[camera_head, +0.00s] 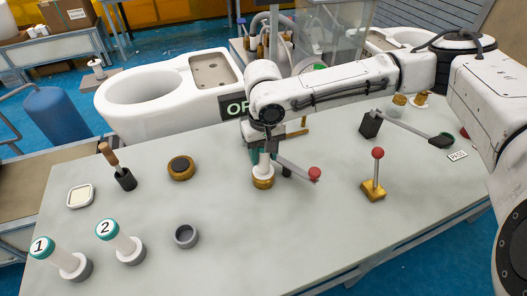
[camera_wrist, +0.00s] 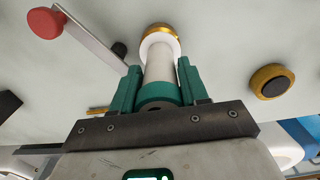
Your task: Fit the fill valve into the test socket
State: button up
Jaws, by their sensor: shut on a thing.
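My gripper (camera_head: 264,153) points down over the table and is shut on the fill valve (camera_head: 263,171), a white cylinder with a teal band at its top. In the wrist view, the gripper's (camera_wrist: 159,66) teal fingers lie on either side of the white valve (camera_wrist: 159,68). The valve's far end is at a brass ring, the test socket (camera_head: 263,184), also seen in the wrist view (camera_wrist: 152,30). The white end overlaps the ring; I cannot tell how deep it sits. A grey lever with a red knob (camera_head: 315,174) extends right beside the socket.
Two white valves, numbered 1 (camera_head: 57,257) and 2 (camera_head: 120,240), stand front left. An empty grey ring (camera_head: 186,236) lies near them. A brass ring with a dark centre (camera_head: 181,168) is left of my gripper. A red-knobbed lever (camera_head: 375,175) stands to the right.

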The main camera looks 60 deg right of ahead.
jog(key=shift+f, duration=0.6)
jog(key=o, duration=1.2)
notch_tip(320, 180, up, 11)
jog(key=shift+f+b, duration=0.1)
jog(key=shift+b, duration=0.3)
